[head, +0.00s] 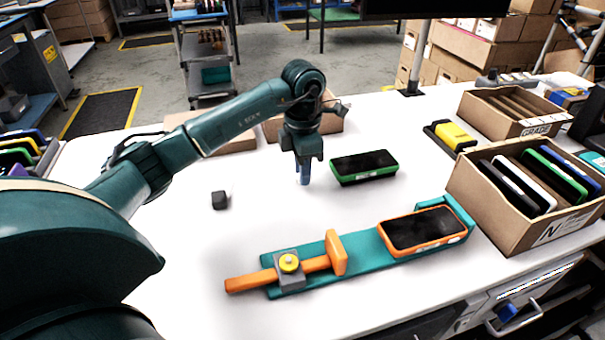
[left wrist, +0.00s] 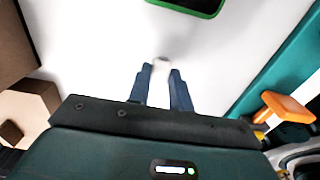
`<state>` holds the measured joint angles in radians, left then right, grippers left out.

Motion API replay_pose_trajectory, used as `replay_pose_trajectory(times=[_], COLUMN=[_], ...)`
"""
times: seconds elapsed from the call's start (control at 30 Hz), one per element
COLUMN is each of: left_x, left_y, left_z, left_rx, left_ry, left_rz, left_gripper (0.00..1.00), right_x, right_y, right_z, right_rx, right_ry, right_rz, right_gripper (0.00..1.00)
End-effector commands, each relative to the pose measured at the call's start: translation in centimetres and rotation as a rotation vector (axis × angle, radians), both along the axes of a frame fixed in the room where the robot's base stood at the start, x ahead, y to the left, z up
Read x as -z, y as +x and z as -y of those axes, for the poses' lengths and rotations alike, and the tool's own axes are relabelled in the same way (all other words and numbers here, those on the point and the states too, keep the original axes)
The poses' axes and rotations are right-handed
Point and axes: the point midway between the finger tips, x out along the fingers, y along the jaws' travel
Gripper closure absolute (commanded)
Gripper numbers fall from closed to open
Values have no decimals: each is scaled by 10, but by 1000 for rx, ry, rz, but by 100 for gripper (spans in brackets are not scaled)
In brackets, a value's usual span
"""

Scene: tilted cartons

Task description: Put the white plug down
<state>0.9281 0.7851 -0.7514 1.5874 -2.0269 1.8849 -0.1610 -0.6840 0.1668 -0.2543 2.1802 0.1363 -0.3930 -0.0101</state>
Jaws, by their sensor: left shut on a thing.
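My left gripper (head: 304,176) points straight down over the white table, left of the green-edged phone. In the left wrist view its two blue fingers (left wrist: 161,78) are close together, shut on the small white plug (left wrist: 162,62). The plug shows as a pale shape at the fingertips and is hard to make out against the white table. In the head view the fingers mostly hide it. I cannot tell whether the plug touches the table. My right gripper is in neither view.
A small dark block (head: 220,200) lies left of the gripper. The green-edged phone (head: 364,167) lies to the right. A teal fixture (head: 365,256) with an orange phone (head: 422,232) is in front. Cartons (head: 487,213) stand at right. White table around the gripper is clear.

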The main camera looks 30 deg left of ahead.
Motion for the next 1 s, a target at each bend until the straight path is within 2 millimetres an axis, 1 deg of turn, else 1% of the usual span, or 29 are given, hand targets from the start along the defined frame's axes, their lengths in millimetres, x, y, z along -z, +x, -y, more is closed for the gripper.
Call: replay_pose_trajectory(times=[0.03,0.1,0.33,0.47,0.5,0.7,0.77,1.0], left_x=[9,15,16,20,19,19,18,16], left_y=[-1,-1,0,0,0,0,0,0], left_z=[0,0,0,0,0,0,0,0], left_rx=[0,0,1,0,0,1,1,1], left_ry=[0,0,0,1,1,0,0,0], left_rz=[-4,-3,0,1,1,0,0,0], left_gripper=[100,100,100,100,77,60,57,57], right_x=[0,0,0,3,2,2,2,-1], right_y=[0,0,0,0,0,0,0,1], right_z=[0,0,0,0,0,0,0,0], right_rx=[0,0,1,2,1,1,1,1], right_ry=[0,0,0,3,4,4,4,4], right_rz=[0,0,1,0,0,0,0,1], right_gripper=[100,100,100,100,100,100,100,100])
